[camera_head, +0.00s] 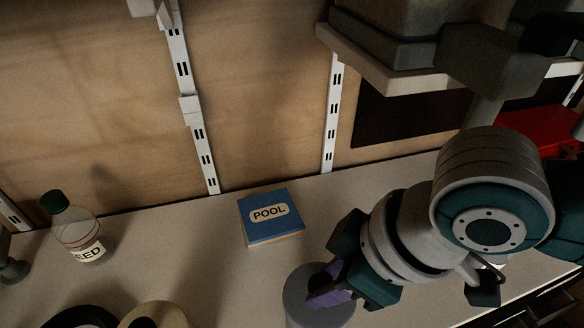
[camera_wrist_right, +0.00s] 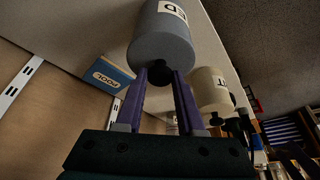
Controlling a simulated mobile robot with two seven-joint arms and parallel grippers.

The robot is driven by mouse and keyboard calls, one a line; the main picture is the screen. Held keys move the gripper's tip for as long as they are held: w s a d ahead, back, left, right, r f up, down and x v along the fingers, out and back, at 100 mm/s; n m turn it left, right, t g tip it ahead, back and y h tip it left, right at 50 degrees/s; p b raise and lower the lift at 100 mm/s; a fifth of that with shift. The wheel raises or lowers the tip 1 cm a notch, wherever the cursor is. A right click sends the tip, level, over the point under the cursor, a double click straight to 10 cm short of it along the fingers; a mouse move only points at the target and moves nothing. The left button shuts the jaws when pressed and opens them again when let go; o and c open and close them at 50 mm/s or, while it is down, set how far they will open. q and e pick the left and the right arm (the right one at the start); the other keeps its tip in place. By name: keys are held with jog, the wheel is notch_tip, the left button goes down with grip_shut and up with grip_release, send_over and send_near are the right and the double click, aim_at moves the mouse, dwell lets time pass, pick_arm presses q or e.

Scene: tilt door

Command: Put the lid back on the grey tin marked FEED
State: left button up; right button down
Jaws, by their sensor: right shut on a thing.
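The grey tin (camera_head: 297,293) stands on the bench at the bottom middle of the head view, partly covered by my right gripper. In the right wrist view the grey tin (camera_wrist_right: 163,22) shows a label ending in "ED". Its grey lid (camera_wrist_right: 163,48) has a dark knob (camera_wrist_right: 160,75) and lines up with the tin's top end. I cannot make out any gap between them. My right gripper (camera_head: 322,290) has purple fingers, which also show in the right wrist view (camera_wrist_right: 160,80), shut on the lid's knob. My left gripper is not in view.
A clear bottle (camera_head: 75,234) with a dark green cap and a label reading "EED" stands at left. A blue POOL box (camera_head: 270,217) lies behind the grey tin. A cream tin (camera_head: 168,312) is at the bottom edge. A shelf (camera_head: 400,78) overhangs the bench at right.

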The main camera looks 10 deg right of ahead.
jog(key=shift+p, duration=0.35)
dwell(0.4)
jog(key=shift+p, duration=0.3)
dwell(0.9)
jog(key=shift+f, duration=0.15)
jog(key=shift+p, duration=0.4)
dwell(0.3)
jog(key=c, duration=0.8)
grip_release()
jog(key=o, duration=0.4)
jog(key=shift+c, duration=0.2)
jog(key=shift+o, duration=0.3)
